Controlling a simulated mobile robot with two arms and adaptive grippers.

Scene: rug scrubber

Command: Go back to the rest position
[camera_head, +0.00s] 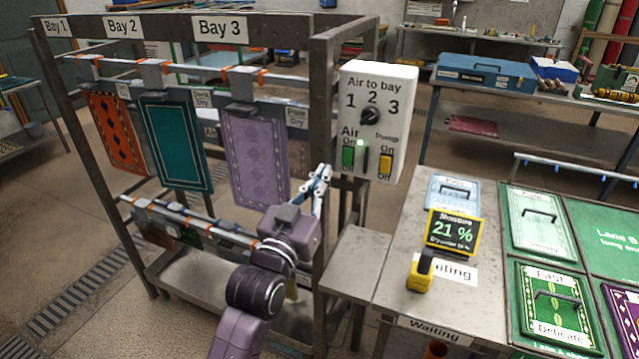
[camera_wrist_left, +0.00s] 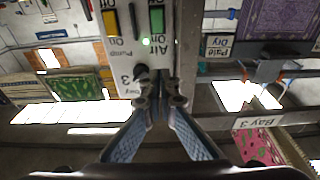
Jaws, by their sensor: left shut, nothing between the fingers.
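My left gripper (camera_head: 320,178) is shut and empty, raised in front of the rack post, just left of and below the white control box (camera_head: 379,85). In the left wrist view its fingers (camera_wrist_left: 162,92) meet at the tips, with the control box behind them, upside down. The box has a dial (camera_head: 370,116) labelled Air to bay, a green Air switch (camera_head: 348,158) with a lit green lamp above it, and a yellow Pump switch (camera_head: 385,163). My right gripper is in neither view.
The drying rack (camera_head: 322,100) holds orange (camera_head: 116,132), teal (camera_head: 176,146) and purple (camera_head: 254,158) rugs. A small shelf (camera_head: 352,262) joins the bench at right, with a yellow moisture meter (camera_head: 420,274) and a 21 % display (camera_head: 452,231). Green lane panels (camera_head: 540,222) lie farther right.

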